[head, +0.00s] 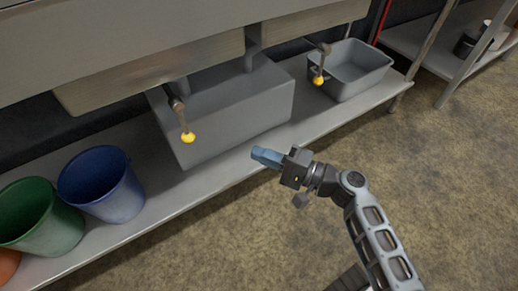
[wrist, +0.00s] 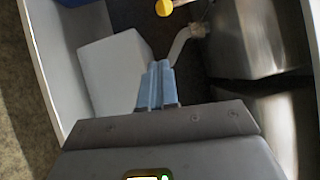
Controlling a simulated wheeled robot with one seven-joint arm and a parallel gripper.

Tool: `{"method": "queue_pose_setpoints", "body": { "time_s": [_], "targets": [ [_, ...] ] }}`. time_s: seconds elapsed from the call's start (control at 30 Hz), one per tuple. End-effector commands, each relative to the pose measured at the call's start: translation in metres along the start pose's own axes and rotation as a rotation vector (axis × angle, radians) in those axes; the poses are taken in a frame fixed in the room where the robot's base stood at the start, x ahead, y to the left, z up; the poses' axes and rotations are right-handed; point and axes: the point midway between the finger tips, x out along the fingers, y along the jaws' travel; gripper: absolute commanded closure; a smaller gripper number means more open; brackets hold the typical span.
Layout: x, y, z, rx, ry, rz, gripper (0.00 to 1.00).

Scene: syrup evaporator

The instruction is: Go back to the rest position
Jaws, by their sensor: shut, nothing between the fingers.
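My gripper (head: 256,154) is shut and empty, with its blue fingers together, in front of the low shelf and right of the grey block. In the wrist view my gripper (wrist: 158,66) points toward a pale block and a curved pipe, with its fingers touching each other. Two valve handles with yellow knobs hang under the metal pans: a left knob (head: 188,137) and a right knob (head: 318,80). One yellow knob (wrist: 164,8) shows at the top of the wrist view; I cannot tell which one it is.
The grey block (head: 225,115) stands on the shelf (head: 180,190), below the metal pans (head: 150,75). A grey open tub (head: 350,72) sits at the right. A blue bucket (head: 103,187) and a green bucket (head: 38,218) stand at the left. The floor (head: 430,180) at the right is clear.

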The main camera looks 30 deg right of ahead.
Motion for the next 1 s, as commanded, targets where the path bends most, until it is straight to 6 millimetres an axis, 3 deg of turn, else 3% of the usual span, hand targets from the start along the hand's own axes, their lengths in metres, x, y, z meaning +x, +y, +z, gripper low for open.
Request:
{"method": "queue_pose_setpoints", "body": {
  "time_s": [0.27, 0.43, 0.6, 0.73, 0.87, 1.0],
  "targets": [
    [-0.001, 0.002, 0.001, -0.001, 0.002, 0.006, 1.0],
    [-0.02, 0.031, 0.021, -0.048, 0.046, 0.121, 1.0],
    [-0.071, 0.076, 0.061, -0.201, 0.137, 0.359, 1.0],
    [-0.118, 0.089, 0.087, -0.366, 0.199, 0.521, 1.0],
    [-0.164, 0.083, 0.11, -0.558, 0.246, 0.646, 1.0],
    [-0.207, 0.055, 0.132, -0.788, 0.276, 0.739, 1.0]
  ]
}}
